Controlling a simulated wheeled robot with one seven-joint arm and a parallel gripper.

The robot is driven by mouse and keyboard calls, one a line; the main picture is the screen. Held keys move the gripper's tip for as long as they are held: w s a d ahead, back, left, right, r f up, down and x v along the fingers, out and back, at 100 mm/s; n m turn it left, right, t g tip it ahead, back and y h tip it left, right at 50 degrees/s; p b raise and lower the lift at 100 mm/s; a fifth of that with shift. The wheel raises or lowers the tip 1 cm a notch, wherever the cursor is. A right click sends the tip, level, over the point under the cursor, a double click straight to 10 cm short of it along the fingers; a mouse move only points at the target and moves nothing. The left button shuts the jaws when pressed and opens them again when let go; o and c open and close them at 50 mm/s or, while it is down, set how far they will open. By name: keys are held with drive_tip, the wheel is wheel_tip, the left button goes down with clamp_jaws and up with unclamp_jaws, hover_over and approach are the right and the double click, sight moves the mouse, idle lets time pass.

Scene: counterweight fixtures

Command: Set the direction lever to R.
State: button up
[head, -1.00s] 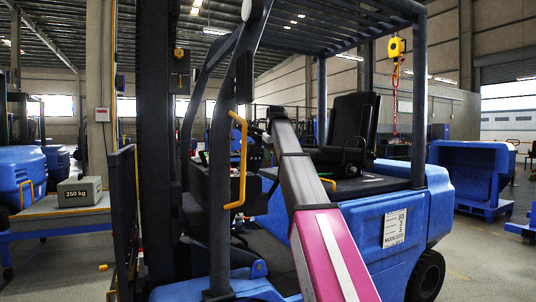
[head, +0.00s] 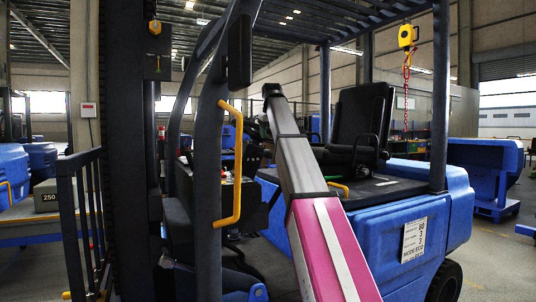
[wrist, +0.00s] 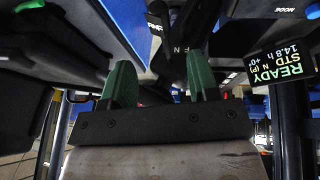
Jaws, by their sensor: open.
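In the wrist view my gripper (wrist: 160,84) has two green fingers standing apart, with nothing held between them. Ahead of the fingers, a dark column part (wrist: 176,50) carries a white letter N. The direction lever seems to be among these dark parts, but I cannot pick out its outline or its position. A lit display (wrist: 282,62) at the right reads READY, STD, N (P), 14.8 h. In the head view my arm reaches into the cab of the blue forklift (head: 415,235), and my gripper cannot be made out there.
A yellow grab handle (head: 236,170) and dark cab post stand left of my arm. The black seat (head: 362,120) is to the right. A yellow hoist (head: 407,36) hangs behind. A grey 250 kg weight (head: 47,195) sits on a bench at the far left.

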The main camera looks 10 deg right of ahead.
sight(263, 154)
drive_tip(key=x, duration=1)
drive_tip(key=shift+f, duration=0.25)
drive_tip(key=shift+c, duration=0.3)
